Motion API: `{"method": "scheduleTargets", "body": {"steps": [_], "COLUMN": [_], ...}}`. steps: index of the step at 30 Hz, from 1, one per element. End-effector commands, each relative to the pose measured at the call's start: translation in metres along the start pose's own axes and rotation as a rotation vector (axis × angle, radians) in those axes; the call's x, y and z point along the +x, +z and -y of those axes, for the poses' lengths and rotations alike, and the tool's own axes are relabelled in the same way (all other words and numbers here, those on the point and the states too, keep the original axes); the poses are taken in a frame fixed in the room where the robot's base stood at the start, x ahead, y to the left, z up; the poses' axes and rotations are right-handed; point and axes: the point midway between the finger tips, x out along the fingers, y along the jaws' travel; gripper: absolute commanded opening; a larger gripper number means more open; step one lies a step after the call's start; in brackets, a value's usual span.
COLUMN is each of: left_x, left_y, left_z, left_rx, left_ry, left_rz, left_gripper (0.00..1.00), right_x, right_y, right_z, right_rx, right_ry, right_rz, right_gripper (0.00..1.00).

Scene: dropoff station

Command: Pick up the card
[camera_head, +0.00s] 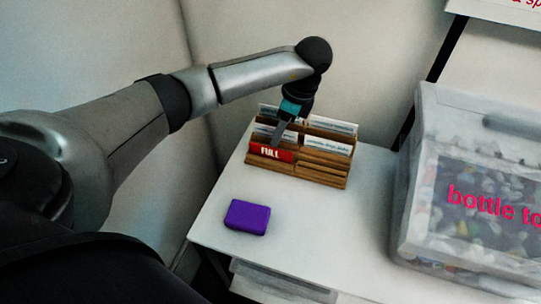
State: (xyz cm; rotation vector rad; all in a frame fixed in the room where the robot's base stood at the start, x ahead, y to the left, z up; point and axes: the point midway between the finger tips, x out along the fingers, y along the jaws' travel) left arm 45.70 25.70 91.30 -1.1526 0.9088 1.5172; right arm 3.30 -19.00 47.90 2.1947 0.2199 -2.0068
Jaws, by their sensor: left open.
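A red card (269,153) marked "FULL" stands in the front left slot of a wooden card holder (321,177) on the white table. White cards with print (325,144) stand in the slots behind and to the right. My left gripper (278,142) points down at the red card from above, with its fingers close to the card's top edge. It is open; I cannot tell whether the fingers touch the card. My right gripper is not in view.
A purple block (247,217) lies on the white table (330,226) near its front left edge. A large clear bin (420,180) labelled "bottle to" and full of bottle tops stands on the right. A wall is close behind the holder. The table's middle is clear.

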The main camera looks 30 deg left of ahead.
Motion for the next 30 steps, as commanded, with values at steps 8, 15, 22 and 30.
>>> {"method": "scheduleTargets", "body": {"steps": [8,15,22,30], "left_x": [0.035,0.053,0.053,0.053], "left_y": [0.004,0.003,0.003,0.003], "left_z": [-0.005,-0.004,-0.004,-0.004], "left_rx": [-0.001,0.001,0.001,0.000], "left_ry": [0.003,0.000,0.000,0.000], "left_rz": [0.002,-0.001,-0.001,-0.001], "left_gripper": [0.41,0.41,0.37,0.06], "right_x": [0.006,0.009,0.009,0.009], "right_y": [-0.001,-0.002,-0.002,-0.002], "right_z": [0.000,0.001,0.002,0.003], "right_rx": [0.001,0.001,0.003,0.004], "right_ry": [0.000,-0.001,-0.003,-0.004], "right_rz": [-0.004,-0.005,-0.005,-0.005], "right_gripper": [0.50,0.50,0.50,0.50]}}
